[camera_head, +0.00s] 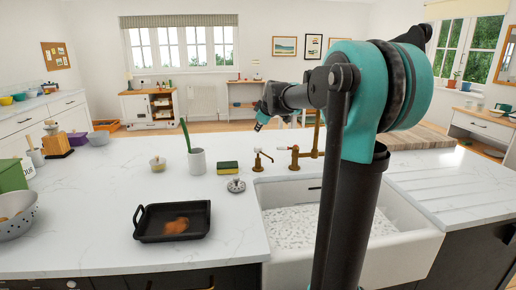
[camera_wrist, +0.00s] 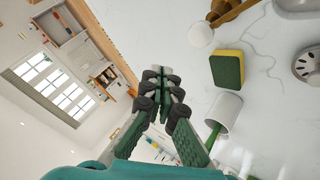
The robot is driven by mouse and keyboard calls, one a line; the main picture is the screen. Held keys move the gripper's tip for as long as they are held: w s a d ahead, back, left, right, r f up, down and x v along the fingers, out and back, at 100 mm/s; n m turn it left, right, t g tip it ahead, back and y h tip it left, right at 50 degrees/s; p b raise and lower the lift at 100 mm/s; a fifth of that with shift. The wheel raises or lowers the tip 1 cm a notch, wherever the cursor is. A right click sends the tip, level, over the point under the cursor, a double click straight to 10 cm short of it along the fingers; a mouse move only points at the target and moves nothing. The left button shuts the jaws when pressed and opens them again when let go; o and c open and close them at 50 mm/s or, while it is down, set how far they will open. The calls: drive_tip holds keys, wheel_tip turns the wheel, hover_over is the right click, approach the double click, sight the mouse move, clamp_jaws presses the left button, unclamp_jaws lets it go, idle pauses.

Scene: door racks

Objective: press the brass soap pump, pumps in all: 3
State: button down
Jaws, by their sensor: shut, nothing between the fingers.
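The brass soap pump (camera_head: 258,160) stands on the white counter between the sponge and the brass tap, at the back left of the sink. In the wrist view a brass fitting with a white knob (camera_wrist: 230,10), which appears to be the pump, is cut off by the top edge. My gripper (camera_head: 259,125) is in the air above and behind the pump in the head view, apart from it. In the wrist view my gripper (camera_wrist: 163,72) has its fingers together with nothing between them.
A green and yellow sponge (camera_head: 228,168) and a white pot (camera_head: 197,161) with a green-handled tool stand left of the pump. A metal strainer (camera_head: 236,185) lies in front. The brass tap (camera_head: 308,153) and sink (camera_head: 278,194) are to the right. A black pan (camera_head: 150,225) sits at front left.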

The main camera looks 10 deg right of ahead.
sight(259, 147)
drive_tip(key=shift+r, duration=0.1)
wheel_tip(259, 147, up, 4)
drive_tip(key=shift+f, duration=0.2)
drive_tip(key=shift+f, duration=0.15)
drive_tip(key=shift+f, duration=4.3)
drive_tip(key=shift+f, duration=0.1)
drive_tip(key=shift+f, duration=0.3)
